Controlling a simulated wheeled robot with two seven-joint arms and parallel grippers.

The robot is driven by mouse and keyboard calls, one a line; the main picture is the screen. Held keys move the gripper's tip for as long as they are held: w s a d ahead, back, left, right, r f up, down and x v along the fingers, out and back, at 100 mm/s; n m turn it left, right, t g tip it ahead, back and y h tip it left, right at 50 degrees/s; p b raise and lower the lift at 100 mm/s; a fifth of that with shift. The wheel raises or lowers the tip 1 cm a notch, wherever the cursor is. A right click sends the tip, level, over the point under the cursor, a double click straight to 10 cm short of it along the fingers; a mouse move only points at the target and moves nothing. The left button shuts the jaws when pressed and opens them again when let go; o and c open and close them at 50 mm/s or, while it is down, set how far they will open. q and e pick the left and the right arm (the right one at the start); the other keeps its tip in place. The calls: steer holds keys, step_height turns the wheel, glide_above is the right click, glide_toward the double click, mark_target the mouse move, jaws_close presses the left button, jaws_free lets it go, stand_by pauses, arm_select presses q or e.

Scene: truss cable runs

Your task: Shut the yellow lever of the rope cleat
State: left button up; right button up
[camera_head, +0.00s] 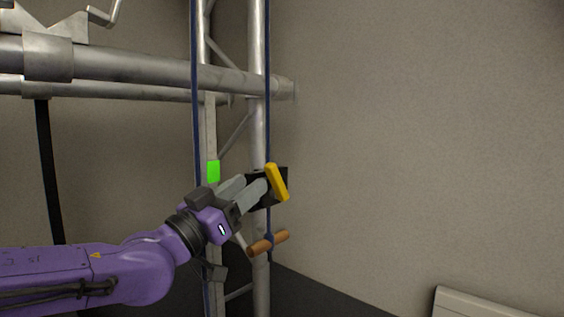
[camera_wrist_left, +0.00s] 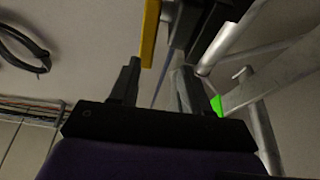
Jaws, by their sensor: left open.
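The yellow lever (camera_head: 277,182) stands out at a slant, its top leaning left, in front of the black rope cleat (camera_head: 282,176) on the upright truss pole. In the left wrist view the lever (camera_wrist_left: 150,36) shows beyond the fingertips, beside the dark cleat (camera_wrist_left: 190,22). My left gripper (camera_head: 253,187) is open and just left of the lever, its fingers pointing at it. Its fingers hide part of the cleat. In the left wrist view the gripper (camera_wrist_left: 155,75) has nothing between its fingers; I cannot tell whether a finger touches the lever. My right gripper is not in view.
A blue rope (camera_head: 268,130) runs down the pole to a brown wooden handle (camera_head: 268,243) below the cleat. A green patch (camera_head: 213,171) is on the truss behind my wrist. Horizontal truss tubes (camera_head: 140,67) cross above left. The space right of the cleat is open.

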mark_target(273, 164)
arm_select(q)
steer(key=d+r, duration=0.1)
steer(key=d+r+p, duration=0.1)
steer(key=r, duration=0.1)
steer(key=d+r, duration=0.1)
steer(key=d, duration=0.1)
steer(key=shift+w+d+r+p, duration=0.1)
steer(key=shift+w+r+p, duration=0.25)
steer(key=shift+p, duration=0.05)
steer(key=w, duration=0.1)
steer(key=w+d+p, duration=0.1)
steer(key=w, duration=0.3)
steer(key=shift+w+d+f, duration=0.1)
steer(key=shift+d+f, duration=0.15)
steer(key=shift+d, duration=0.2)
steer(key=shift+s+r, duration=0.35)
steer(key=shift+s, duration=0.3)
steer(key=shift+s+a, duration=0.1)
steer(key=shift+s, duration=0.05)
steer(key=c, duration=0.3)
steer(key=shift+w+a+f, duration=0.1)
steer(key=shift+w+a, duration=0.1)
jaws_close()
steer(key=shift+d, duration=0.1)
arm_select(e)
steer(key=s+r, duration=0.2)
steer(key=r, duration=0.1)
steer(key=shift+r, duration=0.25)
